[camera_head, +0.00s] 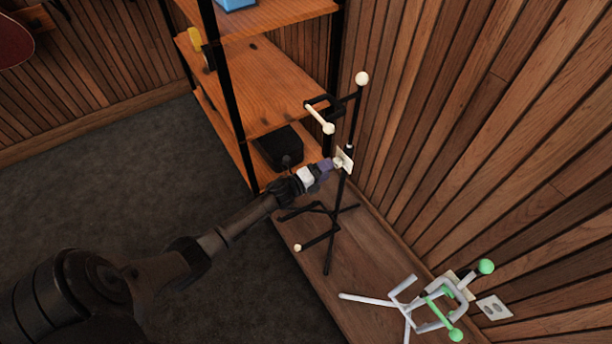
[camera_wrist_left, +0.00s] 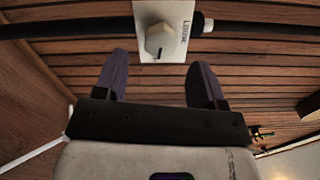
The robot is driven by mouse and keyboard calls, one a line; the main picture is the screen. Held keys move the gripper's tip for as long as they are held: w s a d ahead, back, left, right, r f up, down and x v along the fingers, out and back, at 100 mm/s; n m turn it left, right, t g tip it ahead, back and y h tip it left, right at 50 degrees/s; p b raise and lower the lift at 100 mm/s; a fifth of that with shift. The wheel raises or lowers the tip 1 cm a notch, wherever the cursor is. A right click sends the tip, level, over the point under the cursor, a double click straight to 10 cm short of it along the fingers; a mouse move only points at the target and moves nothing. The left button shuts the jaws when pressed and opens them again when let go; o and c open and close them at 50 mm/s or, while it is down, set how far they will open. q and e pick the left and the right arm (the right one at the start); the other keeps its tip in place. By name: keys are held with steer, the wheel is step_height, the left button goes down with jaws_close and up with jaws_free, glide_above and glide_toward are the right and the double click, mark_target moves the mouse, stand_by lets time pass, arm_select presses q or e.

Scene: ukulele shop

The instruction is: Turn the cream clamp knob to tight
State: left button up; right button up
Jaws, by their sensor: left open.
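The cream clamp knob (camera_wrist_left: 157,42) sits on a cream plate (camera_wrist_left: 179,17) on the black stand's pole. The plate shows the word "LOOSE" to the right of the knob, and a dark mark shows at the knob's lower side. The plate also shows in the head view (camera_head: 346,161), with the knob (camera_head: 337,162) partly hidden by my fingers. My left gripper (camera_head: 327,166) is open, its purple fingertips close to the knob. In the left wrist view the gripper (camera_wrist_left: 158,75) has its two fingers spread, with the knob just beyond the gap between them. My right gripper is not in view.
The black stand (camera_head: 349,128) with cream ball tips stands on a wooden ledge (camera_head: 365,255) against the slatted wall. A grey stand (camera_head: 407,319) with green tips is at lower right. A shelf unit (camera_head: 262,83) and a black box (camera_head: 279,150) are close behind my left gripper.

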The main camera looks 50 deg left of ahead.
arm_select(q)
steer(key=s+a+p, duration=0.1)
steer(key=s+p, duration=0.1)
steer(key=s, duration=0.6)
steer(key=shift+s+a, duration=0.15)
steer(key=shift+s, duration=0.05)
stand_by(0.3)
